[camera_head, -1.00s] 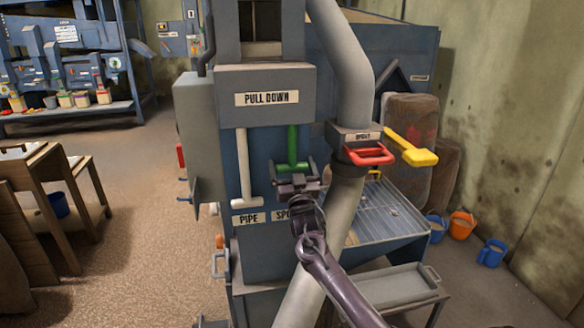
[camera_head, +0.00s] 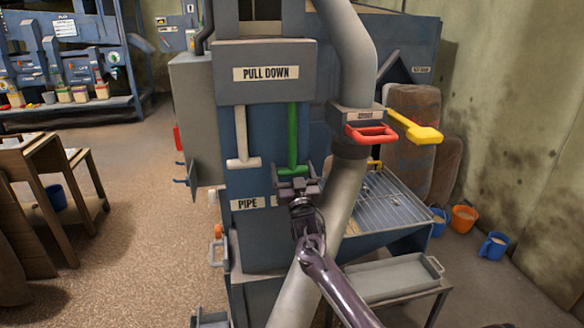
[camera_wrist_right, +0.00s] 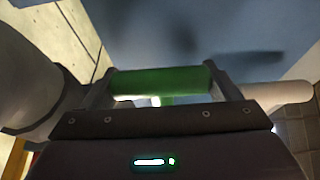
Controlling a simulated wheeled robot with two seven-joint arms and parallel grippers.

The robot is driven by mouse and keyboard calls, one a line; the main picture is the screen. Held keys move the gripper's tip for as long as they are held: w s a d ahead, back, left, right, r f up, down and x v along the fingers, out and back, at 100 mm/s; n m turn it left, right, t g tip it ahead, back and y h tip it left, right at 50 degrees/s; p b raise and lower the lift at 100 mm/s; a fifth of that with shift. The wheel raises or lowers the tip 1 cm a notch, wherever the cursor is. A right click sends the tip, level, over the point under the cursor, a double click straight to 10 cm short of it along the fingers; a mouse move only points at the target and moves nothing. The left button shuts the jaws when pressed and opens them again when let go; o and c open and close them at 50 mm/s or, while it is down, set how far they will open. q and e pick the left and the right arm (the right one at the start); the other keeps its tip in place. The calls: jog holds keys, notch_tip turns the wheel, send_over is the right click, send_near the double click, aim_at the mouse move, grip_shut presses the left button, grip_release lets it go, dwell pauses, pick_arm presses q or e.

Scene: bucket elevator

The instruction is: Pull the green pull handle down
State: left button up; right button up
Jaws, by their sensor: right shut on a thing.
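The green pull handle (camera_head: 292,135) is a T shape that hangs from under the grey box with the PULL DOWN sign (camera_head: 266,73). My right gripper (camera_head: 293,177) is shut on its crossbar from below and in front. In the right wrist view the green crossbar (camera_wrist_right: 160,81) lies between the two fingers, with the blue panel behind. A white T-shaped handle (camera_head: 242,140) hangs just left of the green one, and its crossbar is slightly higher. My left gripper is not in view.
A thick grey pipe (camera_head: 345,50) runs down close to the right of the green handle. It carries a red handle (camera_head: 371,134), with a yellow handle (camera_head: 415,128) beside it. A wire-grid tray (camera_head: 385,205) stands at right.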

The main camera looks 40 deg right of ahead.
jog(key=shift+f, duration=0.15)
jog(key=o, duration=1.3)
